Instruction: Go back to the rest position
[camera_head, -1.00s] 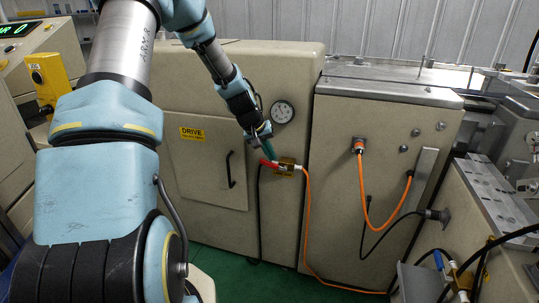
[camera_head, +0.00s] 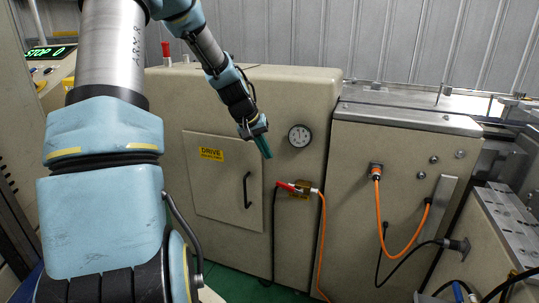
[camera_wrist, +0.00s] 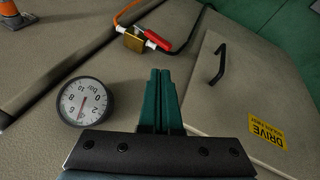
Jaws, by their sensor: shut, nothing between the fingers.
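My gripper (camera_head: 264,147) is in front of the beige machine cabinet, beside the round gauge, with its green fingers pointing down and to the right. In the wrist view its green fingers (camera_wrist: 160,100) are together, with nothing between them. The red-handled valve or connector (camera_head: 290,187) with a brass block sits on the cabinet front, below and apart from the fingertips. It also shows at the top of the wrist view as a red handle (camera_wrist: 166,40) beside a brass block (camera_wrist: 134,40).
A pressure gauge (camera_head: 300,135) is just right of my gripper. A door with a black handle (camera_head: 247,190) and a yellow DRIVE label (camera_head: 212,153) is to the left. Orange and black cables (camera_head: 388,235) hang at the right. A panel (camera_head: 50,51) reads STOP 0.

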